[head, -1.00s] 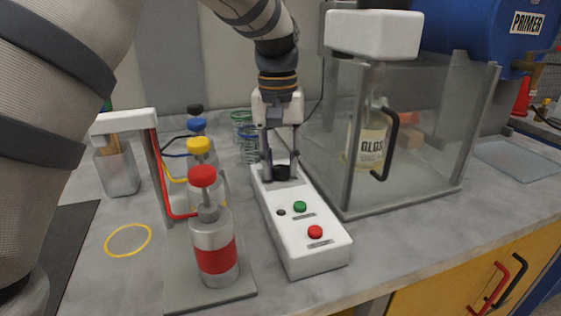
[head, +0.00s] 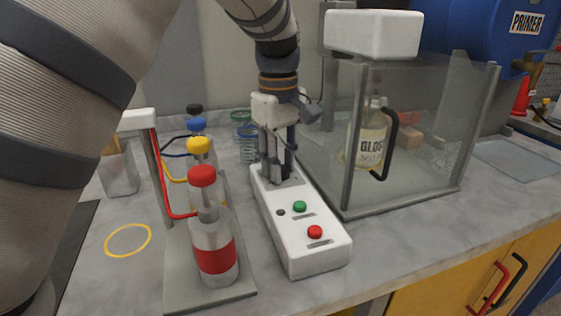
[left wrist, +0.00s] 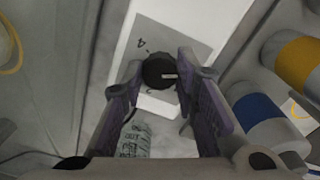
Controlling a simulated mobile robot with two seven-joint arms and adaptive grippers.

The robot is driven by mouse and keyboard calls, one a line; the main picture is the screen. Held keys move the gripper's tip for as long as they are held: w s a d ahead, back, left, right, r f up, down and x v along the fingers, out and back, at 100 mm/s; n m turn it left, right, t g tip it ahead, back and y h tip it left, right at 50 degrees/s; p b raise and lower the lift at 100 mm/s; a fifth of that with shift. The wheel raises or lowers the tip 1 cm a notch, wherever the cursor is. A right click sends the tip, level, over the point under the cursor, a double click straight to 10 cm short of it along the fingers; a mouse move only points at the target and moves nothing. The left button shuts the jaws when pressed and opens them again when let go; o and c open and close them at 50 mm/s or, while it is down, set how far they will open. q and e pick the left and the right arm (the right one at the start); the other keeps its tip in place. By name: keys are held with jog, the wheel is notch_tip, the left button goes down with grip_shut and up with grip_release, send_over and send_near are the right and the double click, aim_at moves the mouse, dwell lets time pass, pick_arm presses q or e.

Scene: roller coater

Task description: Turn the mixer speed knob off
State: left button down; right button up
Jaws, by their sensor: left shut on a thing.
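The mixer speed knob (left wrist: 159,71) is a dark round knob with a light pointer mark, on a grey dial plate with printed numbers. It sits at the far end of the white control box (head: 325,252), which also has a green and a red button. My left gripper (head: 275,172) comes down on the knob from above and hides most of it in the head view. In the left wrist view its fingers (left wrist: 163,88) are shut on the knob from both sides. My right gripper is not in view.
A rack of bottles with red, yellow (head: 199,146), blue and black caps stands left of the box. A clear enclosure (head: 435,135) holding a labelled gloss bottle (head: 366,140) stands at the right. The counter in front right is clear.

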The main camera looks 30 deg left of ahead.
pick_arm(q)
jog(key=shift+n, duration=0.5)
jog(key=c, duration=1.2)
grip_release()
jog(key=shift+c, duration=0.2)
notch_tip(320, 180, up, 12)
jog(key=shift+s, duration=0.2)
jog(key=shift+f, duration=0.15)
